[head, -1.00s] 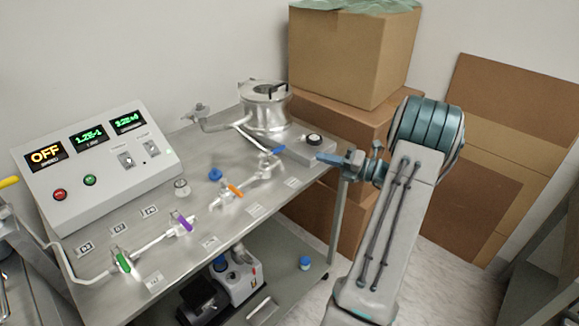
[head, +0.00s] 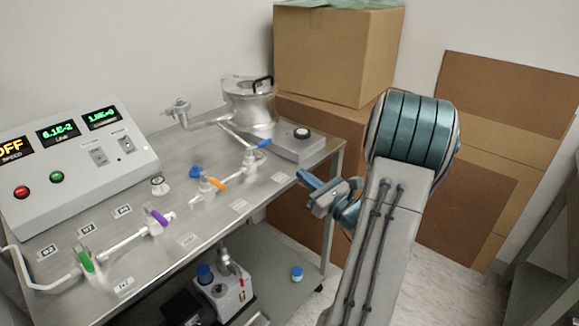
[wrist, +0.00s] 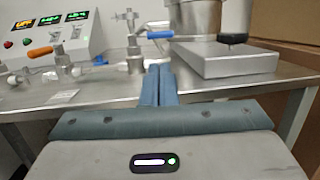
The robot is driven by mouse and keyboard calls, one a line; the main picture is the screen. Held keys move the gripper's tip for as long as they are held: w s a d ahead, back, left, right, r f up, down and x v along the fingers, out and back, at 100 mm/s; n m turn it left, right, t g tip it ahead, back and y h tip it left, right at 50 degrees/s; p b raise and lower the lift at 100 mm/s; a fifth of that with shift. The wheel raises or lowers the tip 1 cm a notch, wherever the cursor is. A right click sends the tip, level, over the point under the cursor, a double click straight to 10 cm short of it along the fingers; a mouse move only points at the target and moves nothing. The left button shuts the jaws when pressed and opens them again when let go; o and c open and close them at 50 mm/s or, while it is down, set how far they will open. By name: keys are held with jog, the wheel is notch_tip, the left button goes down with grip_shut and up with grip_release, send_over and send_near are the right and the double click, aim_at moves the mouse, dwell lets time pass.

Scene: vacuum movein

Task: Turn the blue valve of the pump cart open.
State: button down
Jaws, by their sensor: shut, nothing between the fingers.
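The blue valve handle (head: 264,143) sits on the pipework near the right end of the pump cart's steel top (head: 262,188). In the wrist view the blue handle (wrist: 160,34) lies roughly level, just above and beyond my fingertips. My gripper (head: 302,175) is shut and empty, off the cart's front edge, to the right of and nearer than the handle. In the wrist view my gripper (wrist: 158,68) shows its two fingers pressed together, pointing toward the pipework. I see a gap between fingers and handle in the head view.
Orange (head: 217,184), purple (head: 157,217) and green (head: 86,261) valve handles line the cart to the left. A control box (head: 75,165) stands behind them. A steel chamber (head: 247,105) and a grey unit with a black knob (head: 301,133) are close to the blue handle. Cardboard boxes (head: 335,55) stand behind.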

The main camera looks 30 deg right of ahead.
aim_at(259, 146)
jog(key=p+x, duration=0.1)
jog(key=x, duration=1.2)
jog(key=shift+w+r, duration=0.1)
